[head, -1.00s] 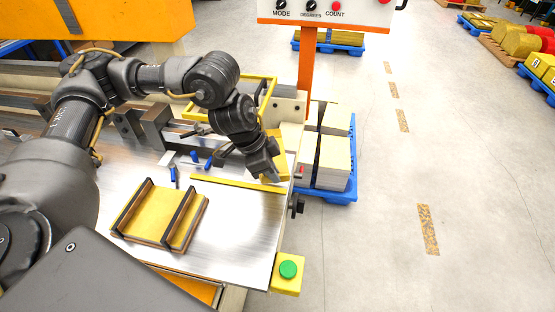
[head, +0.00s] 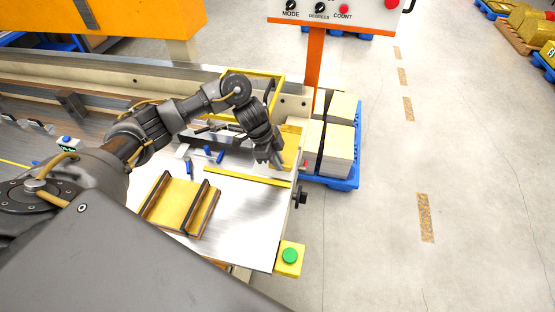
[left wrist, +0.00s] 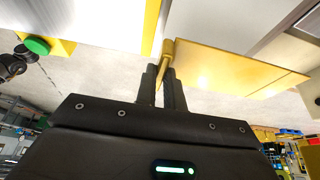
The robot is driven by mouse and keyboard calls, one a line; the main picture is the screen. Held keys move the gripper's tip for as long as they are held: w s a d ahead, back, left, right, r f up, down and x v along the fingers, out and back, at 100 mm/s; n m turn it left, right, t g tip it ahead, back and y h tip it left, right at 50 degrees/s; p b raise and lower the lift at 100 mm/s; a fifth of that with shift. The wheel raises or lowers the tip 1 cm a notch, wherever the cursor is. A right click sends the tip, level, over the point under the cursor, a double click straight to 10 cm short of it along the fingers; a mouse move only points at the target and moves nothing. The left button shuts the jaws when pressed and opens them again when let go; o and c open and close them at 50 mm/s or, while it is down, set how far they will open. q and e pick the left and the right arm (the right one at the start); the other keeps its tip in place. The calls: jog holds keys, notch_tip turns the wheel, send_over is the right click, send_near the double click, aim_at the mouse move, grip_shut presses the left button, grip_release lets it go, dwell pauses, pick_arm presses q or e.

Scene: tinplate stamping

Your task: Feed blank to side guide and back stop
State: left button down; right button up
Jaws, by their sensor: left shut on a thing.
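My left gripper (head: 276,160) is over the right end of the metal table (head: 245,212). It is shut on a flat golden blank (head: 291,146). In the left wrist view the blank (left wrist: 235,72) reaches out to the right from between the fingertips (left wrist: 163,86). A yellow strip (head: 250,176) lies on the table just in front of the gripper, perhaps the side guide. I cannot make out the back stop. More golden sheet (head: 178,203) lies in a holder with dark rails at the table's front. My right gripper is not in view.
Blue-handled clamps (head: 207,151) stand on the table behind the holder. A green button on a yellow box (head: 289,256) is at the front right corner. An orange post (head: 314,70) carries the control panel. Stacks on a blue pallet (head: 338,182) stand right of the table.

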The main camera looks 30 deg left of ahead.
pick_arm(q)
jog(key=shift+r, duration=0.1)
notch_tip(320, 180, down, 5)
jog(key=shift+b, duration=1.15)
jog(key=s+a, duration=0.1)
jog(key=a, duration=0.4)
jog(key=s+a, duration=0.1)
jog(key=a, duration=0.3)
jog(key=s+a, duration=0.2)
jog(key=a, duration=0.3)
jog(key=shift+a, duration=0.3)
jog(key=shift+s+a, duration=0.2)
jog(key=shift+a, duration=0.45)
jog(key=shift+s+a, duration=0.15)
jog(key=shift+a, duration=0.45)
jog(key=shift+s+p, duration=0.1)
jog(key=shift+p, duration=0.5)
